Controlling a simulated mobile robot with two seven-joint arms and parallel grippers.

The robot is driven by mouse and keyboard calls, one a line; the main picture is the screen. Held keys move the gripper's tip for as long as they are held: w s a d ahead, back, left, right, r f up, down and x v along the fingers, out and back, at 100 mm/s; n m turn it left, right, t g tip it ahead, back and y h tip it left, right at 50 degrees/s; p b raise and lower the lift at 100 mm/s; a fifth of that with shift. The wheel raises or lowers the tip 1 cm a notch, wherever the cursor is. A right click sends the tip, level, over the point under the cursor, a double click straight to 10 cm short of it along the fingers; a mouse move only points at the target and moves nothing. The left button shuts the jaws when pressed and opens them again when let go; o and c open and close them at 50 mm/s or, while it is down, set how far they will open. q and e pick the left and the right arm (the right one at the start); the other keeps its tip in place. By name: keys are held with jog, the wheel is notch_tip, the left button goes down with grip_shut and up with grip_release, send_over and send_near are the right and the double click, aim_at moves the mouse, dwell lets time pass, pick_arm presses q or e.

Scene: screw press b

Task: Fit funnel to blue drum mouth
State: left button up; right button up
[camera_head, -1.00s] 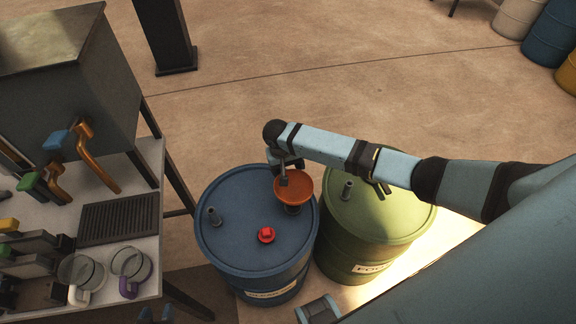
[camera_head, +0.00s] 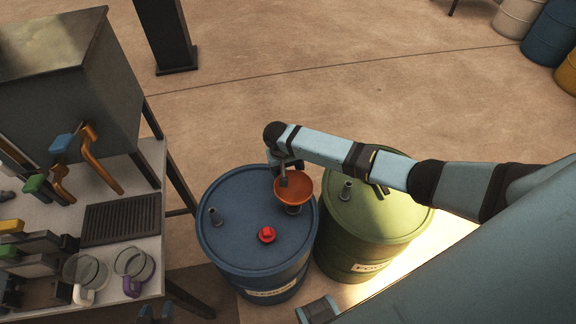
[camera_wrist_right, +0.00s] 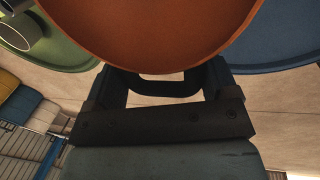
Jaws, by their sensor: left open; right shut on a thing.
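The orange funnel (camera_head: 294,188) is held upright over the far right part of the blue drum's (camera_head: 240,255) lid. A short grey stub (camera_head: 293,210) shows under it; I cannot tell whether the spout is inside the mouth. My right gripper (camera_head: 284,178) is shut on the funnel's far left side. In the right wrist view the funnel's orange bowl (camera_wrist_right: 150,35) fills the top middle and hides the spout and mouth. A red cap (camera_head: 267,235) lies on the lid.
A bench (camera_head: 135,222) with jugs, a grille and a grey tank (camera_head: 75,90) is left. Floor behind the drums is clear.

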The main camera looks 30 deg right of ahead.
jog(key=shift+f, duration=0.15)
jog(key=shift+f+b, duration=0.35)
jog(key=shift+f, duration=1.05)
jog(key=shift+r, duration=0.1)
jog(key=shift+p, duration=0.35)
jog(key=shift+p, duration=0.4)
